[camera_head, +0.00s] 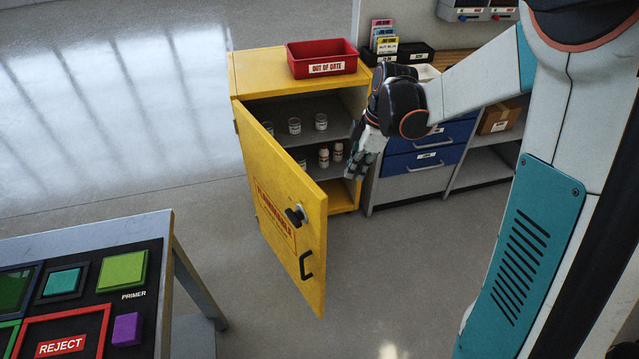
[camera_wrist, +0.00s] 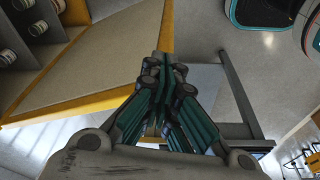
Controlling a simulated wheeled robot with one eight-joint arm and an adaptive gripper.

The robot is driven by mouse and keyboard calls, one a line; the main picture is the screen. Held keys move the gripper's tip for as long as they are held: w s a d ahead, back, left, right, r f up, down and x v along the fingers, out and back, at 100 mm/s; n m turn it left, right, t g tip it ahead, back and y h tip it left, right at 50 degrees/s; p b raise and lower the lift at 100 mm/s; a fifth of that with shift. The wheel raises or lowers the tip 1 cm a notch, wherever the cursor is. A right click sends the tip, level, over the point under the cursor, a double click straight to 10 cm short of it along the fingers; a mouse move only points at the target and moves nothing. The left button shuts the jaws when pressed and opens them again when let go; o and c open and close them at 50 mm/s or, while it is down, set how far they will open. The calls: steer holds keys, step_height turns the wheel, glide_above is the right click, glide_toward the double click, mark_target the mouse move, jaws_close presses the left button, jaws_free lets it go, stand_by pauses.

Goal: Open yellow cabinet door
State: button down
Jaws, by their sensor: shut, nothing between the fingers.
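The yellow cabinet (camera_head: 240,75) stands in the middle of the head view. Its yellow door (camera_head: 285,200) is swung wide open toward the front, hinged at the left, with a black handle (camera_head: 306,265) and a black latch knob (camera_head: 296,215) on its outer face. Small jars (camera_head: 294,126) stand on the shelves inside. My gripper (camera_head: 358,168) is shut and empty near the cabinet's right front edge, apart from the door.
A red bin (camera_head: 322,58) labelled "OUT OF DATE" sits on the cabinet. Blue drawers (camera_head: 418,160) and a cardboard box (camera_head: 500,116) on a shelf are at the right. A worktable with coloured trays (camera_head: 85,225) is at the lower left. Floor in front is clear.

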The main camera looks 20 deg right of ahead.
steer(key=w+d+f+n+g+y, duration=0.1)
steer(key=w+d+f+n, duration=0.15)
steer(key=f, duration=0.45)
steer(key=w+d+f+n+g+y, duration=0.1)
steer(key=f+n, duration=0.3)
steer(key=f, duration=0.3)
steer(key=s+a+f+b, duration=0.2)
steer(key=a+f+b, duration=0.3)
steer(key=f, duration=0.5)
steer(key=shift+s+a+f, duration=0.15)
steer(key=shift+a, duration=1.05)
